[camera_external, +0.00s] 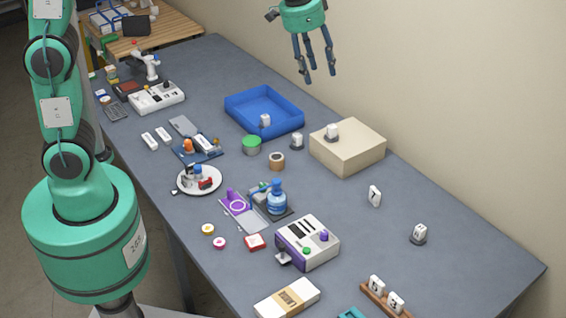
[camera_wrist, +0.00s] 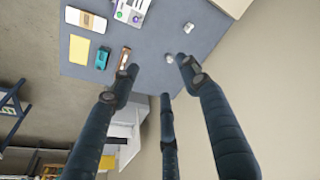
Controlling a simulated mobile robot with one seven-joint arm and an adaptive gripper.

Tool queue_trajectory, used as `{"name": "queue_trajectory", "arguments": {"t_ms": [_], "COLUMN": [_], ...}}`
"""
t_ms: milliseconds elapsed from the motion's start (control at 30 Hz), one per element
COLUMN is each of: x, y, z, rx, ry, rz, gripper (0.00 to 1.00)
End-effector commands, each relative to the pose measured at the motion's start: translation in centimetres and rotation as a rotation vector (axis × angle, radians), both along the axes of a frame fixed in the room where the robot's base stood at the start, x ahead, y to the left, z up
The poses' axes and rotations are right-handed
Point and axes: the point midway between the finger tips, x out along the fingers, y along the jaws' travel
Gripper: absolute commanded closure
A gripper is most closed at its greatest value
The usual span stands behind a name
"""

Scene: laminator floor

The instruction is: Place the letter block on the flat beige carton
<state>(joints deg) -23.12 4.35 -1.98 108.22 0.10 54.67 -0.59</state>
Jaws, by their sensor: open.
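A white block with a dark mark (camera_external: 375,195) stands right of the carton, and another white block (camera_external: 418,233) is further right. The wrist view shows two small white blocks (camera_wrist: 175,98) and (camera_wrist: 188,28) near the fingers, and a carton corner (camera_wrist: 232,5) at the top. I cannot tell which is the letter block. My gripper (camera_external: 318,77) is open and empty, high above the table's back edge; its three fingers (camera_wrist: 160,75) are spread.
A blue tray (camera_external: 240,112) with a white block in it lies left of the carton. Another white block (camera_external: 297,141) stands between them. A brown rack (camera_external: 372,291) holds two marked blocks. A purple-and-white device (camera_external: 308,245) is in front. The right of the table is mostly clear.

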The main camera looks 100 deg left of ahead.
Motion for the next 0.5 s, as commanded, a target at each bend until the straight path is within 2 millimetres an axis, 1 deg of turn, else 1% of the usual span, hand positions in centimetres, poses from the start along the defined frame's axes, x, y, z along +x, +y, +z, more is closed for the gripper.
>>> {"name": "queue_trajectory", "arguments": {"t_ms": [33, 100, 300, 500], "x": [-0.9, -2.2, -6.2, -10.6], "y": [-1.6, -3.5, -8.7, -13.2], "z": [0.8, 1.6, 3.2, 4.1], "rx": [0.004, 0.009, 0.021, 0.030], "ry": [-0.010, -0.022, -0.056, -0.091], "rz": [-0.018, -0.040, -0.102, -0.164], "gripper": [0.54, 0.54, 0.54, 0.54]}}
